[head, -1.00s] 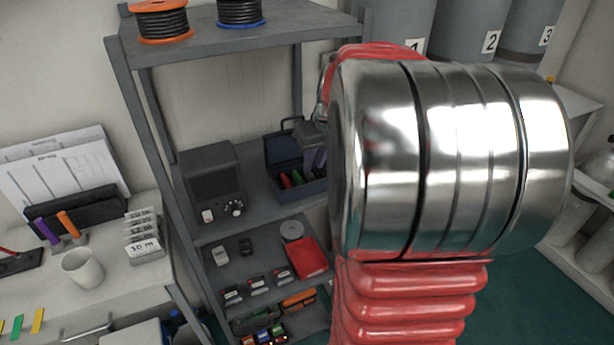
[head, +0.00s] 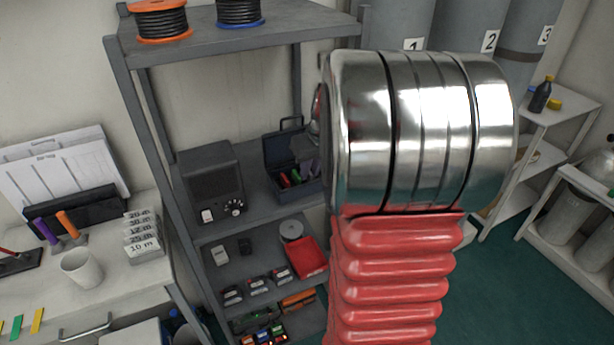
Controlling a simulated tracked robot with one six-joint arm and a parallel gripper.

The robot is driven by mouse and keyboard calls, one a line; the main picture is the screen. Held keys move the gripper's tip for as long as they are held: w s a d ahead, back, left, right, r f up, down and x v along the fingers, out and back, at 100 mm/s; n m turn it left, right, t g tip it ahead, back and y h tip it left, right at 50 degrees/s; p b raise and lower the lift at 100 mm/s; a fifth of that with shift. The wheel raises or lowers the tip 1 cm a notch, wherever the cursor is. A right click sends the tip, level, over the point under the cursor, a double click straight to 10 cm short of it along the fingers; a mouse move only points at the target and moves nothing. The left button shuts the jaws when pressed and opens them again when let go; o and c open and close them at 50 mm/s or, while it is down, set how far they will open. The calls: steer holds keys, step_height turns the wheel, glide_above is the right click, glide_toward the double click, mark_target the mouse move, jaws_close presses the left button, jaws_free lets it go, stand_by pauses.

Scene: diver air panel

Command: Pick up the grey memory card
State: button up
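I cannot pick out the grey memory card for certain; the small things are too small to tell. A small light grey piece (head: 220,255) lies on the middle shelf, beside a dark piece (head: 245,246). A small whitish piece (head: 207,215) shows at the front of the black radio-like box. My gripper (head: 304,149) shows only as a grey bit by the open blue case, left of my large arm link. The arm hides most of it, so its fingers and anything between them cannot be made out.
The shelf unit holds cable spools (head: 159,20) on top, the black box (head: 212,185), the blue case (head: 285,150) with coloured handles, and a red tray (head: 306,257). A desk with a white mug (head: 82,268) stands left. Grey cylinders (head: 466,40) stand behind my arm.

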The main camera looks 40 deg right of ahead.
steer(key=shift+c, duration=0.7)
jaws_close()
steer(key=shift+r, duration=0.1)
